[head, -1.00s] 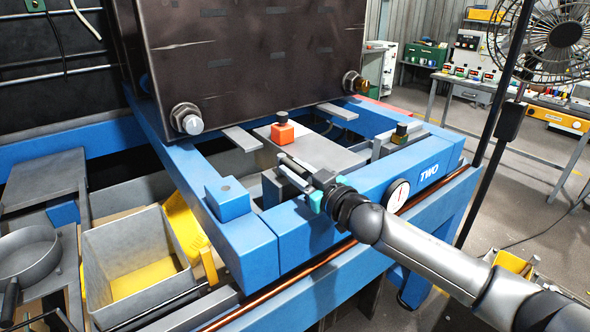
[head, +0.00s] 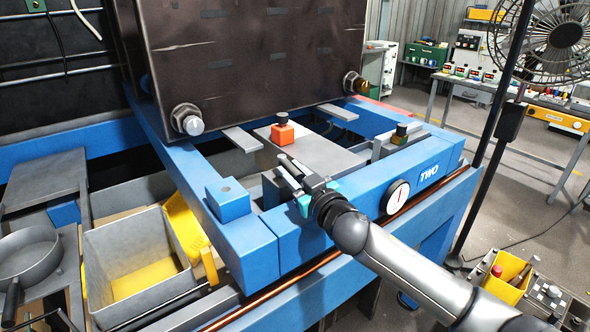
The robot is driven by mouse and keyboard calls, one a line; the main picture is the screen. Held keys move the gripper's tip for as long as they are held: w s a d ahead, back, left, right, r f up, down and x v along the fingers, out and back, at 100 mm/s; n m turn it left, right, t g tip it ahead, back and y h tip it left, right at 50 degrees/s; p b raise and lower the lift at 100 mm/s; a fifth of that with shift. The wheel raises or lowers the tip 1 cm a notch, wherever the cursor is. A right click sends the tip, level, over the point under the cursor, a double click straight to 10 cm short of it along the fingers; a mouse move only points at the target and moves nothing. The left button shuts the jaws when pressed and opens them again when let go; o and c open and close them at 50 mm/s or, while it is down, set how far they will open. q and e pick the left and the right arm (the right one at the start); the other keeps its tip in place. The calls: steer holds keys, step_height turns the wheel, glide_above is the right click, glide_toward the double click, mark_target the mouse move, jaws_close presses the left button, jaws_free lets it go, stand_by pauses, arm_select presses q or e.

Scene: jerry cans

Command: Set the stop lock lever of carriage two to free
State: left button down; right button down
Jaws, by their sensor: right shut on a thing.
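Carriage two is the blue frame (head: 335,222) with the white word TWO on its front beam. My right gripper (head: 287,172) comes in from the lower right and reaches over this beam. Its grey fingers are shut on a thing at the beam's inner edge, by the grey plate. The fingers hide most of it; by its place I take it to be the stop lock lever, but its setting cannot be read. My left gripper is not in view.
A large dark box (head: 250,60) with bolts stands behind the plate. A round dial (head: 398,197) is on the front beam, right of my gripper. A black-topped brass piece (head: 401,132) sits farther right. A grey bin (head: 135,255) is at the left.

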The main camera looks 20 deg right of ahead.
steer(key=shift+a+m+h+b, duration=0.35)
steer(key=shift+m+h, duration=0.3)
steer(key=shift+h, duration=0.4)
steer(key=shift+a+m+h+b, duration=0.3)
steer(key=shift+m+h, duration=0.35)
steer(key=shift+h, duration=0.4)
steer(key=c, duration=0.7)
jaws_free()
steer(key=shift+o, duration=0.2)
steer(key=shift+s, duration=0.15)
steer(key=s, duration=1.5)
steer(key=shift+a+b, duration=0.25)
steer(key=shift+b, duration=0.2)
steer(key=shift+c, duration=0.2)
